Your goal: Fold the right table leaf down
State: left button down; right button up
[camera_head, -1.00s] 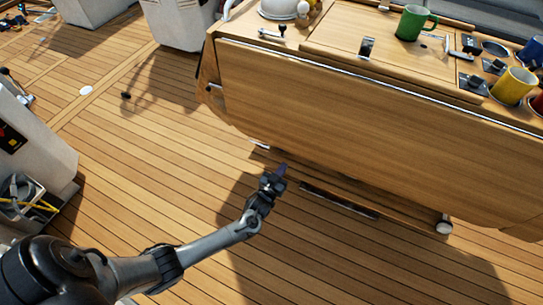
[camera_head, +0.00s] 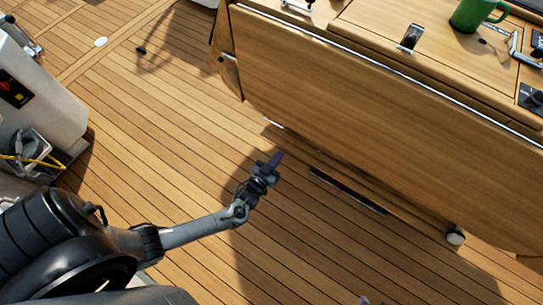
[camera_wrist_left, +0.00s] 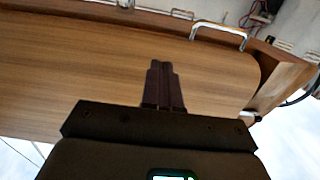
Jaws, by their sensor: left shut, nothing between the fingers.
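The wooden table leaf (camera_head: 370,95) on the near side of the cockpit table hangs down from the long metal-edged seam along the tabletop (camera_head: 375,12). I cannot tell whether this is the right leaf; no other leaf shows. My left gripper (camera_head: 276,159) is shut and empty, low over the deck, just in front of and below the leaf's lower left edge. In the left wrist view its closed fingers (camera_wrist_left: 164,85) stand before the broad wooden leaf (camera_wrist_left: 75,65); contact does not show. A small purplish tip at the bottom edge may be my right gripper (camera_head: 366,300).
A green mug (camera_head: 473,14) and a latch (camera_head: 410,38) are on the tabletop. A low foot bar (camera_head: 347,190) and a white-capped post end (camera_head: 455,238) lie under the leaf. A white console (camera_head: 35,90) stands at left. Open planked deck lies between.

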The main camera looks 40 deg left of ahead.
pick_arm(q)
jog(key=w+f+b, duration=0.1)
jog(key=w+b, duration=0.2)
jog(key=w, duration=0.4)
jog(key=shift+a, duration=0.45)
jog(key=shift+w, duration=0.1)
jog(key=shift+t, duration=0.5)
jog(key=w+b, duration=0.2)
jog(key=b, duration=0.1)
jog(key=w+f+b, duration=0.1)
jog(key=w+b, duration=0.1)
jog(key=shift+a, duration=0.35)
jog(key=shift+s, duration=0.1)
